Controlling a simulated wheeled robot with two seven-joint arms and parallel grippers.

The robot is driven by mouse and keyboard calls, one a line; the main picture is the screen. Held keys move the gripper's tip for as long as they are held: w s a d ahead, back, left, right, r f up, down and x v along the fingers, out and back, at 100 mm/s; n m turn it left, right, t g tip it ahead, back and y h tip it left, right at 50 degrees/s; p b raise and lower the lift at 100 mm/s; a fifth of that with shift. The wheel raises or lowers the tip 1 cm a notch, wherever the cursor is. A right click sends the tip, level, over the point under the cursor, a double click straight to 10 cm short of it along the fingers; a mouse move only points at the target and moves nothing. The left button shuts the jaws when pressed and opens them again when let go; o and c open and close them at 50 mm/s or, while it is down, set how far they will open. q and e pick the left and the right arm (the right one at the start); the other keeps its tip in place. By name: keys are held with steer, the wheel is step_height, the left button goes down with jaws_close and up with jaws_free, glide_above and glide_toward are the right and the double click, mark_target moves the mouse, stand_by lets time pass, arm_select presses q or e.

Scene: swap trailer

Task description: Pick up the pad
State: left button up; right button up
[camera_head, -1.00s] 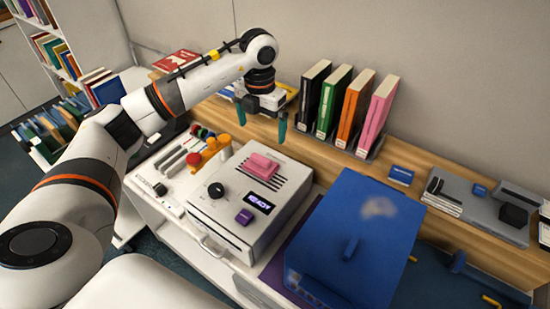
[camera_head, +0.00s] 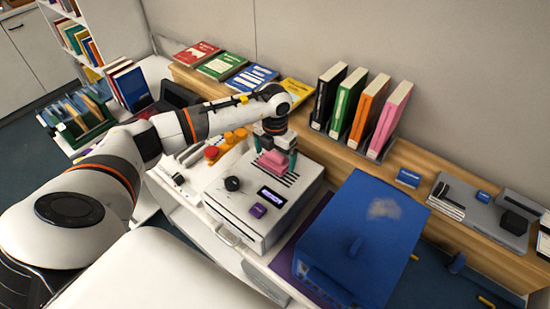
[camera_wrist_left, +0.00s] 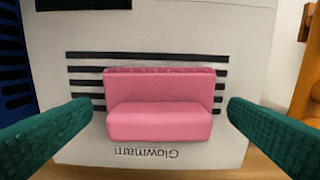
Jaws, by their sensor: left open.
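The pink pad (camera_head: 273,162) lies on top of a white box-shaped machine (camera_head: 240,212) with dark slots, a black knob and a small display. In the left wrist view the pad (camera_wrist_left: 160,108) shows as a pink block with a raised back part, centred over the slots. My left gripper (camera_head: 276,160) is right over the pad in the head view, pointing down. In the left wrist view its green fingers (camera_wrist_left: 160,122) are open, one on each side of the pad, with a gap on both sides. My right gripper is not in view.
A large blue box (camera_head: 360,240) stands right of the machine. Upright binders (camera_head: 358,110) stand on the wooden shelf behind, with flat books (camera_head: 222,66) to their left. Orange and red knobbed items (camera_head: 222,146) sit close to the machine's left.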

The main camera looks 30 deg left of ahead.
mark_target(275, 154)
arm_select(q)
steer(key=shift+c, duration=0.7)
steer(key=c, duration=0.7)
step_height(275, 154, up, 10)
steer(key=b, duration=0.3)
steer(key=shift+f, duration=0.15)
steer(key=o, duration=0.3)
steer(key=shift+c, duration=1.2)
